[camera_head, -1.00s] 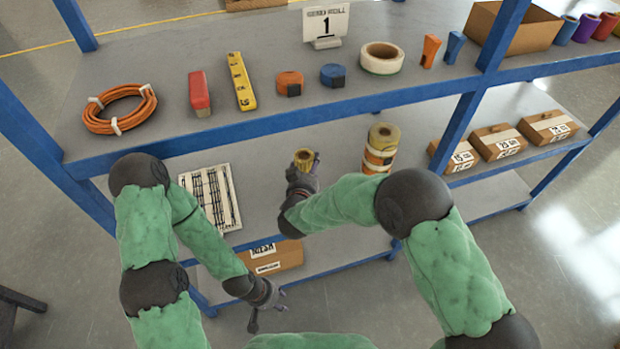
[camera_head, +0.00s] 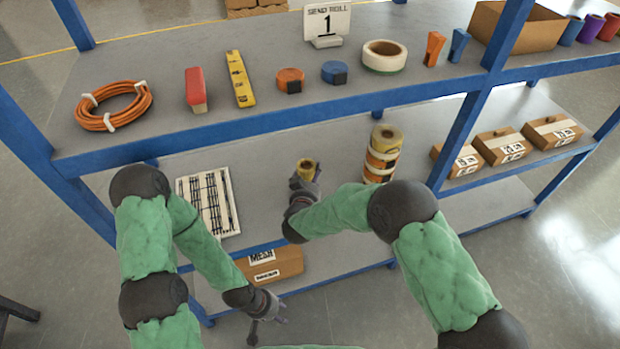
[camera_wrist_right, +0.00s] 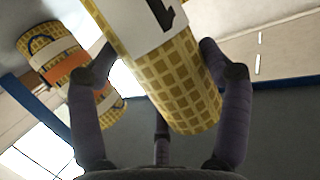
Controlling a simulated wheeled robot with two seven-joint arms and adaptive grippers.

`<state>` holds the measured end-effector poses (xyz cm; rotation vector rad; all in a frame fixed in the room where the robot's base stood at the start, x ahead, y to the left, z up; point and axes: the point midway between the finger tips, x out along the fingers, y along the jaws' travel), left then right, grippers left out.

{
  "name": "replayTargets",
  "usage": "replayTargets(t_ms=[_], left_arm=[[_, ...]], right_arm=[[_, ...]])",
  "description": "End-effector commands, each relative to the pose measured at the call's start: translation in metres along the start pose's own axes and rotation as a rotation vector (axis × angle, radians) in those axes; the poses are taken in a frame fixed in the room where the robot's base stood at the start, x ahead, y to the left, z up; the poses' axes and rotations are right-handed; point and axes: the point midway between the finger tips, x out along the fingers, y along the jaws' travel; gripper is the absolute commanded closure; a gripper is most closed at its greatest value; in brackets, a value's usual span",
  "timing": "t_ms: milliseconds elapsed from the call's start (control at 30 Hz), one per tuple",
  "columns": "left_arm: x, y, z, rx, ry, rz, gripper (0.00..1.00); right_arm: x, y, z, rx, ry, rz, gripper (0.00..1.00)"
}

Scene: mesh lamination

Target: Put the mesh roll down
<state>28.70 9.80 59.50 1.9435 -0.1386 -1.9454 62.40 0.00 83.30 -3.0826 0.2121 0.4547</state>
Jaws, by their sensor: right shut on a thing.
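The mesh roll (camera_wrist_right: 185,85) is a yellow-brown gridded cylinder with a white label bearing a black mark. My right gripper (camera_head: 304,178) is shut on it, over the middle shelf (camera_head: 275,165); the roll's top end (camera_head: 306,165) shows above the fingers in the head view. In the right wrist view the fingers flank the roll on both sides. Whether its base touches the shelf cannot be told. My left gripper (camera_head: 268,312) is empty, low in front of the shelving, its fingers spread.
Stacked rolls (camera_head: 381,155) stand to the right of the held roll. A flat gridded panel (camera_head: 208,203) lies to the left. A box labelled MESH (camera_head: 272,266) sits below.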

Motion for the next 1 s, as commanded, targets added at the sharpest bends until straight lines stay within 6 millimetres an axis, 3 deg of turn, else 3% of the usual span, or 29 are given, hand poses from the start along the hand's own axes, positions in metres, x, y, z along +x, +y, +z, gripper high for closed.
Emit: replayTargets(t_ms=[100, 133, 200, 667, 1000], left_arm=[[0.002, -0.001, 0.0, 0.0, 0.0, 0.0, 0.6], [0.002, -0.001, 0.0, 0.0, 0.0, 0.0, 0.6], [0.002, -0.001, 0.0, 0.0, 0.0, 0.0, 0.6], [-0.002, 0.001, 0.0, 0.0, 0.0, 0.0, 0.6], [-0.022, 0.008, 0.001, 0.0, 0.0, 0.0, 0.6]], right_arm=[[0.001, 0.0, 0.004, 0.0, 0.001, 0.0, 0.81], [0.001, 0.0, 0.004, 0.0, -0.001, 0.0, 0.14], [0.001, 0.0, 0.003, 0.0, -0.001, 0.0, 0.0], [-0.002, 0.0, -0.002, 0.0, -0.001, -0.001, 0.0], [-0.062, -0.001, -0.004, -0.002, 0.0, -0.004, 0.0]])
